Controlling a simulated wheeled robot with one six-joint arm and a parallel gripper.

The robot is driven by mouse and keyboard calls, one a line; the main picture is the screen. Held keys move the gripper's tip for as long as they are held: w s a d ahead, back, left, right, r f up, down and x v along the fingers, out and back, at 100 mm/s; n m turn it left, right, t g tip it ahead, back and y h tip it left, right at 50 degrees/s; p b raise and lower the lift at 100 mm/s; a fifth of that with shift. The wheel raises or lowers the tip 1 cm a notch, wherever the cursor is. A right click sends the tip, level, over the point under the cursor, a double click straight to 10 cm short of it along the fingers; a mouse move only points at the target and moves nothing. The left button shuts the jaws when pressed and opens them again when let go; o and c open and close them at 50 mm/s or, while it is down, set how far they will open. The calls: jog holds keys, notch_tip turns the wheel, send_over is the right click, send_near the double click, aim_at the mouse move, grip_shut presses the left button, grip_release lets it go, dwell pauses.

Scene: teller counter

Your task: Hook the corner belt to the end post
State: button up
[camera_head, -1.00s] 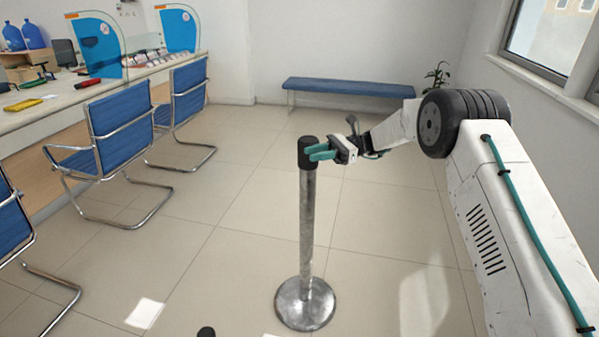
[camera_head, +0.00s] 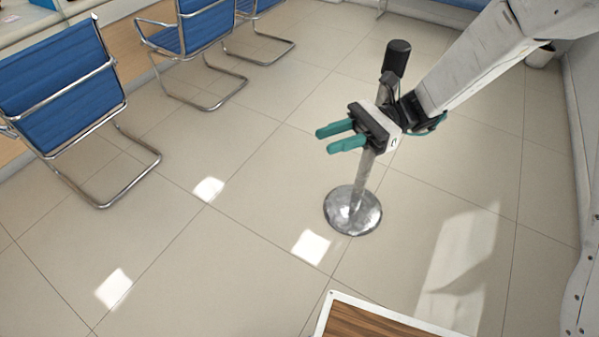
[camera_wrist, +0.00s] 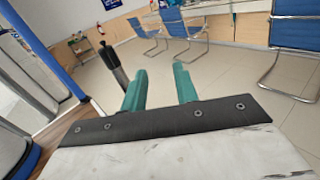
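A metal post (camera_head: 359,182) with a black top (camera_head: 397,57) and a round steel base stands upright on the floor in the head view. My gripper (camera_head: 340,137) overlaps the middle of its shaft there and hides part of it. The teal fingers point left, away from the shaft, and are apart with nothing between them. In the wrist view my gripper (camera_wrist: 160,88) also shows a clear empty gap. A black-topped post (camera_wrist: 112,62) stands left of the fingers there; I cannot tell whether it is the same one. I cannot make out a belt.
Blue chairs (camera_head: 62,95) with chrome frames line the left side by the counter. A blue bench (camera_head: 455,5) shows at the top edge. The tiled floor (camera_head: 230,260) left of the post is clear. Blue-edged structures (camera_wrist: 45,45) fill the wrist view's left side.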

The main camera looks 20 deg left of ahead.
jog(key=s+a+f+n, duration=0.1)
jog(key=s+a, duration=0.2)
jog(key=s, duration=0.6)
jog(key=shift+s+a+f, duration=0.15)
jog(key=shift+a+f, duration=0.2)
jog(key=shift+c, duration=0.3)
grip_shut()
dwell(0.8)
jog(key=shift+o, duration=0.3)
grip_release()
